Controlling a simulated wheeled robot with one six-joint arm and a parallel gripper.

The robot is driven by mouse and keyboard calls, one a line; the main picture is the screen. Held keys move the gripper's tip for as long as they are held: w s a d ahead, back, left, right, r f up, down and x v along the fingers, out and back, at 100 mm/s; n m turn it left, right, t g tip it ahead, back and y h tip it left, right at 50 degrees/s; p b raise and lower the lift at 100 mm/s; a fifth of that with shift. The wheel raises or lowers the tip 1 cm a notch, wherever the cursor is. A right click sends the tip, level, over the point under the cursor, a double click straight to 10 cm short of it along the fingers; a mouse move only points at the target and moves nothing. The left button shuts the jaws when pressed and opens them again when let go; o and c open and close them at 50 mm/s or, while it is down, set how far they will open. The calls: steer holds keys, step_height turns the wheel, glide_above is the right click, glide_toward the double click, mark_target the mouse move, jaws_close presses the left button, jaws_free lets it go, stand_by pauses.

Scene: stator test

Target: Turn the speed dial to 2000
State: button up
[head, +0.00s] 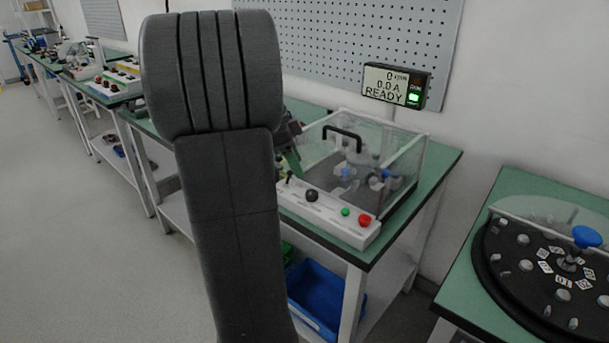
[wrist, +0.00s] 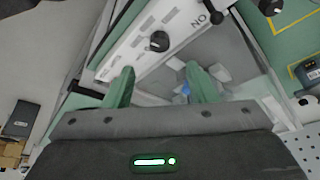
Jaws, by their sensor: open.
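The speed dial, a round black knob (head: 312,195), is on the sloped white control panel (head: 327,214) in the head view. In the wrist view the black knob (wrist: 159,41) lies ahead of and between my fingertips; its pointer setting is too small to read. My gripper (wrist: 161,80) is open and empty, its two green fingers apart and not visibly touching the knob. In the head view my arm hides most of the gripper; green finger parts (head: 291,161) show at its right edge. The display (head: 394,85) reads 0 rpm, 0.0 A, READY, with a green light.
A green button (head: 345,212) and red button (head: 365,221) sit right of the knob. A clear cover with a black handle (head: 342,134) stands behind the panel. A round black fixture (head: 512,287) is on the right table. A blue bin (head: 325,296) is below.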

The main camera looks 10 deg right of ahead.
steer(key=shift+p+v, duration=0.3)
steer(key=shift+v, duration=2.1)
steer(key=n+t+h+p, duration=0.1)
steer(key=n+h+p, duration=0.65)
steer(key=n, duration=1.95)
glide_toward(310, 193)
step_height(310, 193, up, 3)
steer(key=s+a, duration=0.1)
steer(key=s+a+f+n+t+p, duration=0.2)
steer(key=a+n+t+p, duration=0.1)
steer(key=n, duration=1)
steer(key=shift+h, duration=0.45)
steer(key=x, duration=1.3)
steer(key=shift+d+f, duration=0.2)
steer(key=shift+f, duration=0.1)
